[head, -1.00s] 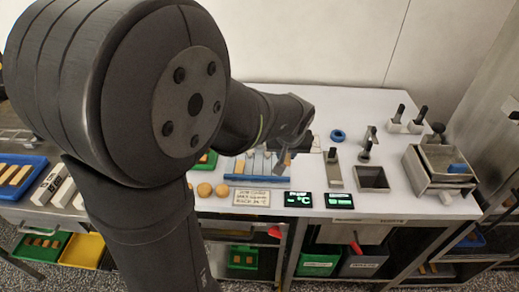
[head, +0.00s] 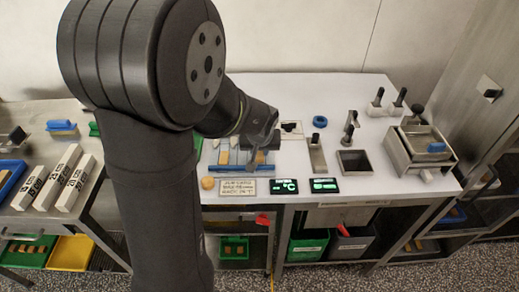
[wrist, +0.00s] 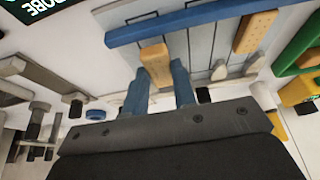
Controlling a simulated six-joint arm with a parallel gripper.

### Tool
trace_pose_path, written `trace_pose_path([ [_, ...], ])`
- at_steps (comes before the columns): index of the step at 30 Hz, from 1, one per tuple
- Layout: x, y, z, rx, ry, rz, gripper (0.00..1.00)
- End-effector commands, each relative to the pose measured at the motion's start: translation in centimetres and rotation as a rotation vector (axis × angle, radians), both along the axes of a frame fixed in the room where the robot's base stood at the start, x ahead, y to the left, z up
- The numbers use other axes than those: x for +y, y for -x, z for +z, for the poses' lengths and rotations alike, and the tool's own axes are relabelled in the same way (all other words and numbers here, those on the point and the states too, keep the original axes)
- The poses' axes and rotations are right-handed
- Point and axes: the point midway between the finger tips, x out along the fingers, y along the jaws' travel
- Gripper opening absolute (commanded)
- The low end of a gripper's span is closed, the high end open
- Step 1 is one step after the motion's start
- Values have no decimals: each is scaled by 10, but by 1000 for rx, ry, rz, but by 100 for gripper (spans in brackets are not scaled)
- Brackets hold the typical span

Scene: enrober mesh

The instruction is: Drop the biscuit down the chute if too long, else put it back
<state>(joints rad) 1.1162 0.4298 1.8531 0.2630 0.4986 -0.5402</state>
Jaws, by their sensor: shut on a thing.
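My gripper (wrist: 162,88) has blue fingers and is shut on a tan finger biscuit (wrist: 156,62) in the wrist view. The biscuit is over a grey slotted board with a blue bar (wrist: 190,24); its far end appears just short of the bar. I cannot tell whether it touches the board. In the head view the gripper is at the board's right part, with the biscuit (head: 260,157) below it and the blue bar (head: 232,169) in front. Another biscuit (wrist: 254,31) lies on the board. A dark square opening (head: 357,163) stands to the right, possibly the chute.
A metal stand (head: 317,155), a blue ring (head: 320,121) and a steel hopper (head: 415,160) are to the right. Bins (head: 308,243) sit below.

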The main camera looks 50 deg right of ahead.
Motion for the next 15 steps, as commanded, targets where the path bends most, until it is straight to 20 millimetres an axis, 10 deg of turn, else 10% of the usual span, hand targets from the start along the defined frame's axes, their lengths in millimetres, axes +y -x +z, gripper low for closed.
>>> trace_pose_path([
  [12,0,0,-10,1,-1,0,12],
  [15,0,0,-10,1,-1,0,44],
])
